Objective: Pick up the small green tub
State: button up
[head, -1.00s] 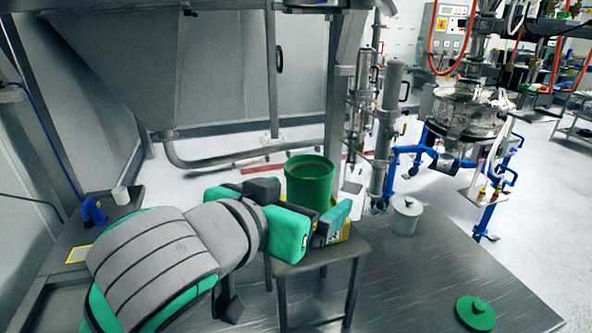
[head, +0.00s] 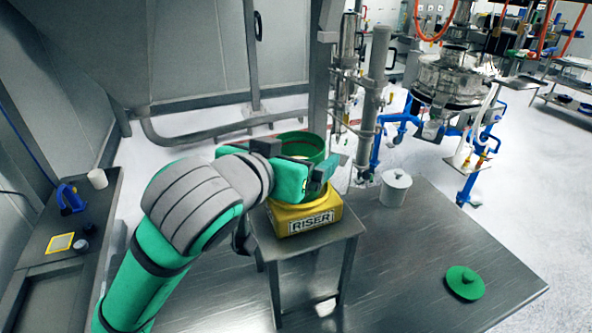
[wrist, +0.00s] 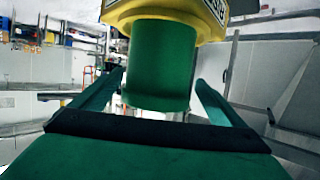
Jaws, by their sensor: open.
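The small green tub (head: 302,144) stands upright on a yellow riser block (head: 305,214) labelled "RISER". In the head view my gripper (head: 322,172) is in front of the tub and hides its lower part; the rim shows above. In the wrist view, which is upside down, the tub (wrist: 160,65) appears between the two green fingers of my gripper (wrist: 160,78). There is a gap on each side. My gripper is open and holds nothing.
The riser rests on a small metal stool (head: 325,240) on a metal platform (head: 410,270). A grey lidded pot (head: 395,190) and a green lid (head: 464,283) are to the right. A side bench (head: 55,262) at left holds a blue item (head: 70,200) and a white cup (head: 97,179).

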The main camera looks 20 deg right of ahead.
aim_at(309, 135)
jog(key=x, duration=0.4)
jog(key=shift+s+d+f, duration=0.15)
jog(key=shift+s+d, duration=0.05)
jog(key=shift+c, duration=0.5)
jog(key=shift+w+a, duration=0.1)
jog(key=c, duration=1.3)
jog(key=shift+r, duration=0.65)
jog(key=r, duration=0.2)
jog(key=shift+s+r, duration=0.2)
jog(key=shift+r, duration=0.1)
jog(key=s+a+r, duration=0.3)
jog(key=s+r, duration=0.6)
jog(key=s, duration=0.4)
jog(key=shift+s, duration=0.15)
